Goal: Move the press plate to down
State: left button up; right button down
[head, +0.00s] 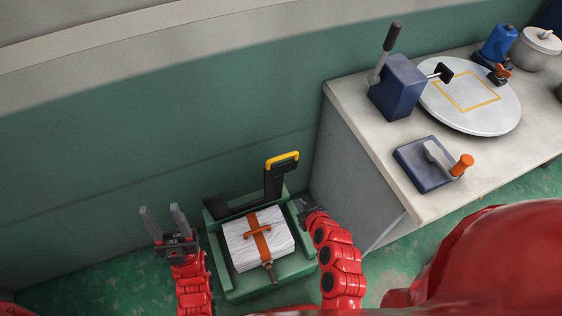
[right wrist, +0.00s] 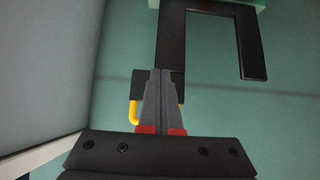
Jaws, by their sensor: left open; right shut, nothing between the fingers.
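The press plate seems to be the black forked plate (head: 274,183) with a yellow-topped handle (head: 283,159); it stands raised at the back of a green box (head: 257,289). The right wrist view shows its black fork (right wrist: 252,45) above the fingers and the yellow handle (right wrist: 134,112) partly hidden behind them. My right gripper (head: 301,204) is shut and empty, just right of the box's back right corner and below the handle; contact with the plate cannot be told. My left gripper (head: 163,213) is open and empty, left of the box, fingers pointing up in the picture.
A white stack (head: 257,249) with an orange-brown strap (head: 262,241) lies in the green box. A light table (head: 352,103) stands to the right, bearing a blue lever device (head: 397,88), a round plate (head: 490,117) and a blue base with an orange knob (head: 425,169). A green wall is behind.

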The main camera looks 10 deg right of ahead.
jog(key=s+b, duration=0.1)
jog(key=s+f+b, duration=0.2)
jog(key=shift+s+d+f, duration=0.2)
jog(key=shift+s+d, duration=0.15)
dwell(0.3)
